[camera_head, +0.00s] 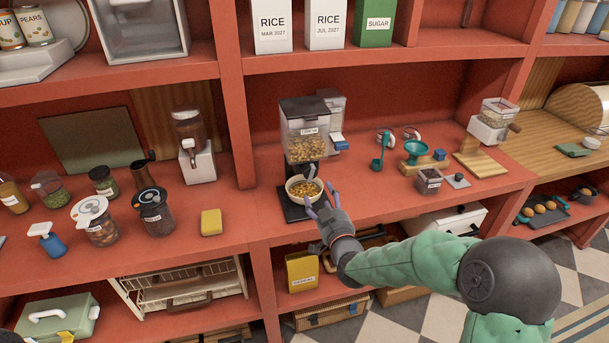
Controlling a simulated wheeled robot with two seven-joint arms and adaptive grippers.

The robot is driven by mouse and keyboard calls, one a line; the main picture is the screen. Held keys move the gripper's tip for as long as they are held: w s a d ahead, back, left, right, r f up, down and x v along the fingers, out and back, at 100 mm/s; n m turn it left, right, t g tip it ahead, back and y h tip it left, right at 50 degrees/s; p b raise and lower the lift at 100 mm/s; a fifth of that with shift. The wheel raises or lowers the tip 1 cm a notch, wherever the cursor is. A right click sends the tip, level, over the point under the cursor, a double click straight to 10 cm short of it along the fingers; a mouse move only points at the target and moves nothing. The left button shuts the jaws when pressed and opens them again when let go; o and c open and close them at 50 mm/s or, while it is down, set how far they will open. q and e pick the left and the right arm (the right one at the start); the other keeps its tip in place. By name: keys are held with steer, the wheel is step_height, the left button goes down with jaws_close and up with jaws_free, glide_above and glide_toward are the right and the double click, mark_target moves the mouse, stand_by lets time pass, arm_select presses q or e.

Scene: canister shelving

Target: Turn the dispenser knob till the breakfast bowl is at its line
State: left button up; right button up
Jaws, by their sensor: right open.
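The cereal dispenser (304,132) stands on the middle shelf, with a clear hopper partly filled with golden cereal. Its dark outlet and knob area (312,169) sits below the hopper; the knob itself is too small to make out clearly. The cream breakfast bowl (290,194) stands upright under the outlet on a dark base, with cereal in it. I cannot make out its line. My right gripper (322,206) is open at the bowl's front right side, its purple fingers pointing up toward the dispenser. I cannot tell whether a finger touches the bowl. My left gripper is not in view.
A teal funnel (415,149), a small labelled canister (429,181) and a wooden-based dispenser (494,121) stand to the right. Several jars and a yellow block (211,222) stand left, beyond a red upright (234,100). Shelf space just right of the bowl is mostly clear.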

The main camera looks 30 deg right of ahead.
mark_target(312, 176)
steer(key=b+x, duration=0.1)
steer(key=x, duration=0.9)
steer(key=shift+w+d, duration=0.1)
steer(key=shift+w, duration=0.25)
steer(key=shift+c, duration=0.3)
steer(key=c, duration=1)
steer(key=shift+f, duration=0.15)
